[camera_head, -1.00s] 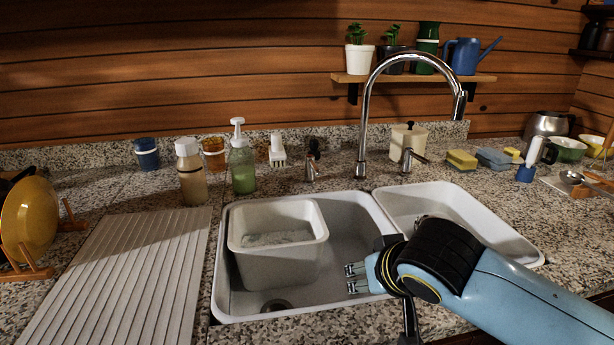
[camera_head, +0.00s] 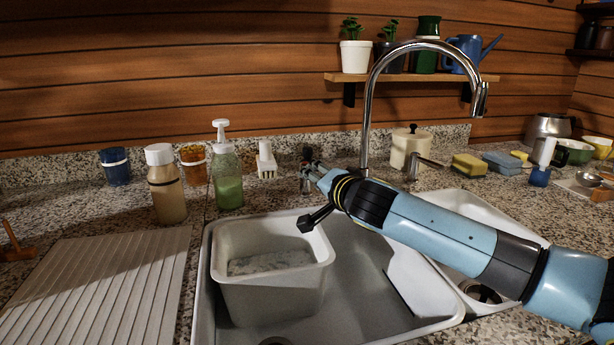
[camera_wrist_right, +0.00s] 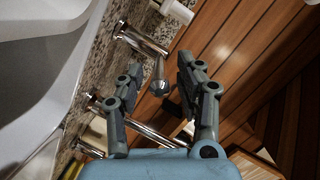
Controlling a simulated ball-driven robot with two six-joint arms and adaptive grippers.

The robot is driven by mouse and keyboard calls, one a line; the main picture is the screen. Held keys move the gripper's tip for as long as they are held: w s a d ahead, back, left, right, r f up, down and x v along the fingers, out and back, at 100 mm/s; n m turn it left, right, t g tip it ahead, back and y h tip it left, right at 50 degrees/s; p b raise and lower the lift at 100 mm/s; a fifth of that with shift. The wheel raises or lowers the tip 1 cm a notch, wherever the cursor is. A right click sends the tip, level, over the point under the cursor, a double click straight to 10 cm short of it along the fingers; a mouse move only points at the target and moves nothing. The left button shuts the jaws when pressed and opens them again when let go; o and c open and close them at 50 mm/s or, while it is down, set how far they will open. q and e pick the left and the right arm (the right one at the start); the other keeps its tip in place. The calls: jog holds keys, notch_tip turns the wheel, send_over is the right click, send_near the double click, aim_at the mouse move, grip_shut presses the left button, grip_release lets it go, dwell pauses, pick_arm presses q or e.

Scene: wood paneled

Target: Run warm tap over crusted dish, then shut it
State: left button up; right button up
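The crusted dish is a deep square whitish tub (camera_head: 277,296) standing in the left sink basin, with mottled grey stuff inside. The chrome tap (camera_head: 368,110) rises behind the sink; its spout outlet (camera_head: 480,100) hangs towards the right, and no water shows. The left tap handle (camera_head: 307,184) is partly hidden by my right gripper (camera_head: 312,168). The right handle (camera_head: 420,160) stands right of the spout. In the right wrist view, the left handle's dark-tipped end (camera_wrist_right: 157,84) lies between or just beyond the spread fingers of my right gripper (camera_wrist_right: 155,86); contact is unclear. My left gripper is out of view.
A soap pump (camera_head: 227,180), a tan bottle (camera_head: 166,185) and a white brush (camera_head: 266,160) stand left of the tap. A ribbed drainboard (camera_head: 110,285) lies left of the sink. Sponges (camera_head: 469,164) lie at right. My right arm crosses over the right basin.

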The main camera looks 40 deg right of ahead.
jog(key=x, duration=0.5)
jog(key=shift+f, duration=0.1)
jog(key=c, duration=0.4)
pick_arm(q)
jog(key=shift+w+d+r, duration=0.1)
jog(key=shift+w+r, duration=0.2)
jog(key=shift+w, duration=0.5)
pick_arm(e)
grip_shut()
